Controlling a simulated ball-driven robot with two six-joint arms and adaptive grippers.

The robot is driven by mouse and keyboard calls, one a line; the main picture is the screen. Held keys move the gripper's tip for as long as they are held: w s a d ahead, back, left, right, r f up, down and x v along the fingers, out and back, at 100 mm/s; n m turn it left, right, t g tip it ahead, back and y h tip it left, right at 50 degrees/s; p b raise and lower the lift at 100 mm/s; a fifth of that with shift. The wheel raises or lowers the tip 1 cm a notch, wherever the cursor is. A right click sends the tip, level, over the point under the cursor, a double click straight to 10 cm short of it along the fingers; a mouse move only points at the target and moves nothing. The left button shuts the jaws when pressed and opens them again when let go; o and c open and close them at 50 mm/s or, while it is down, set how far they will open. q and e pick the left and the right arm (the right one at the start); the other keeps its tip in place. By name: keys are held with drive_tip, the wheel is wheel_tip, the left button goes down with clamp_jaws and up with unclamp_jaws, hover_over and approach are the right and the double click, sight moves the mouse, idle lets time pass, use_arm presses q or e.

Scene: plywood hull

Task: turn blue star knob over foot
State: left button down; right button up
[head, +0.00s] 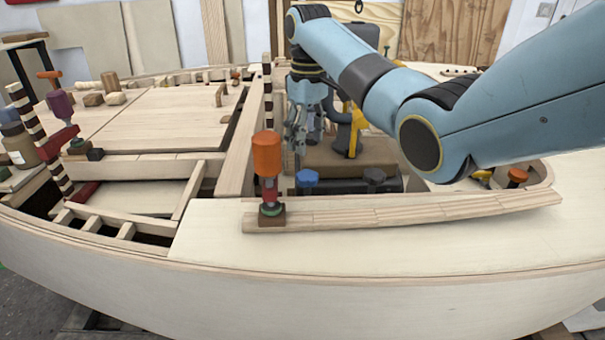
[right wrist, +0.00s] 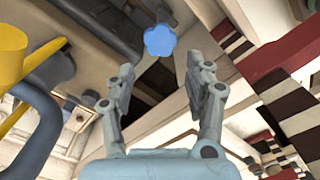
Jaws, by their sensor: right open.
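The blue star knob (head: 307,177) sits low in the opening behind the front deck, at the left end of a dark bar (head: 340,186). It also shows in the right wrist view as a blue lobed knob (right wrist: 160,42), beyond and between my fingertips. My right gripper (head: 300,140) is above and slightly behind the knob in the head view, pointing down. In the right wrist view my right gripper (right wrist: 162,68) is open, with nothing between its fingers, apart from the knob. The foot under the knob cannot be made out. My left gripper is not in view.
A dark star knob (head: 375,177) is to the right on the same bar. An orange-handled clamp (head: 267,155) stands close to the left, on a curved wooden strip (head: 400,212). A yellow and grey tool (head: 352,130) is just right of my gripper.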

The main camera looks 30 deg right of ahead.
sight(307, 175)
wheel_tip(307, 175, down, 6)
drive_tip(key=shift+r+b, duration=0.1)
drive_tip(key=shift+b, duration=0.45)
wheel_tip(307, 175, down, 3)
drive_tip(key=shift+r+b, duration=0.1)
drive_tip(key=shift+b, duration=0.25)
drive_tip(key=shift+f, duration=0.2)
drive_tip(key=c, duration=0.5)
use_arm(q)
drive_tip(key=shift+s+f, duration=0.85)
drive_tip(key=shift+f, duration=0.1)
use_arm(e)
drive_tip(key=shift+r, duration=0.1)
clamp_jaws()
